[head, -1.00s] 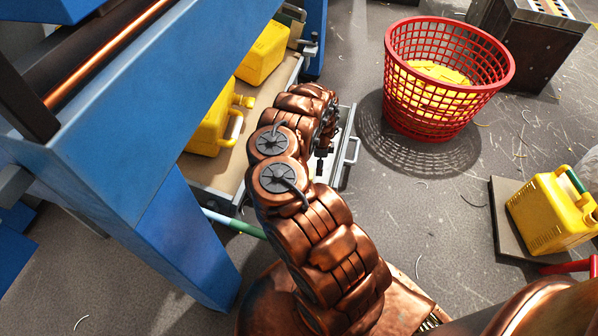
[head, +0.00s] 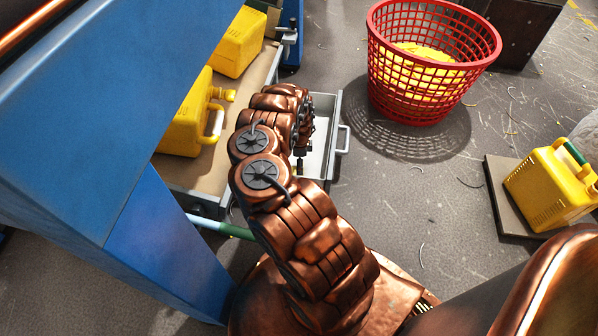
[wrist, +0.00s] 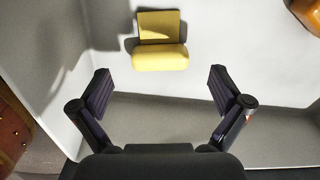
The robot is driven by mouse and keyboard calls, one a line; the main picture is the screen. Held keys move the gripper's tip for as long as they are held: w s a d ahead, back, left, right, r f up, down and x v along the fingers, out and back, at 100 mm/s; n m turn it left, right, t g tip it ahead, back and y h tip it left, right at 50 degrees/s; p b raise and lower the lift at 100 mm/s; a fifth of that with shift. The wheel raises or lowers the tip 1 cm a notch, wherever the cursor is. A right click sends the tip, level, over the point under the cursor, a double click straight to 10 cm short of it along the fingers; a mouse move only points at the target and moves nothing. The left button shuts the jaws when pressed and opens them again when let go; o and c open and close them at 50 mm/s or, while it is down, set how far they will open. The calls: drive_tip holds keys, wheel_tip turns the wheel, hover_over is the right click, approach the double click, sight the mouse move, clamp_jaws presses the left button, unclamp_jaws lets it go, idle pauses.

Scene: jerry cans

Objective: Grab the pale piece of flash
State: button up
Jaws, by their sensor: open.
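The pale yellow piece of flash (wrist: 160,58) lies on the light floor of a grey metal tray in the wrist view. It has a flat square part and a thicker rounded part nearer me. My gripper (wrist: 159,86) is open, its two dark fingers spread wider than the piece. The piece sits ahead of the fingertips and between their lines, untouched. In the head view my gripper (head: 301,158) points down over the tray (head: 319,158), mostly behind my copper arm. I cannot make out the piece there.
An orange-yellow piece (wrist: 308,14) is at the tray's far right. Tray walls stand close around the gripper. A blue machine frame (head: 100,120) and yellow jerry cans (head: 187,125) are left. A red basket (head: 420,105) of yellow scraps and another can (head: 550,185) stand right.

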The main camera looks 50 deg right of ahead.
wheel_tip(320, 180, down, 4)
drive_tip(key=shift+f+b, duration=0.1)
drive_tip(key=shift+b, duration=0.95)
drive_tip(key=shift+c, duration=0.3)
drive_tip(key=c, duration=0.9)
drive_tip(key=shift+c, duration=0.2)
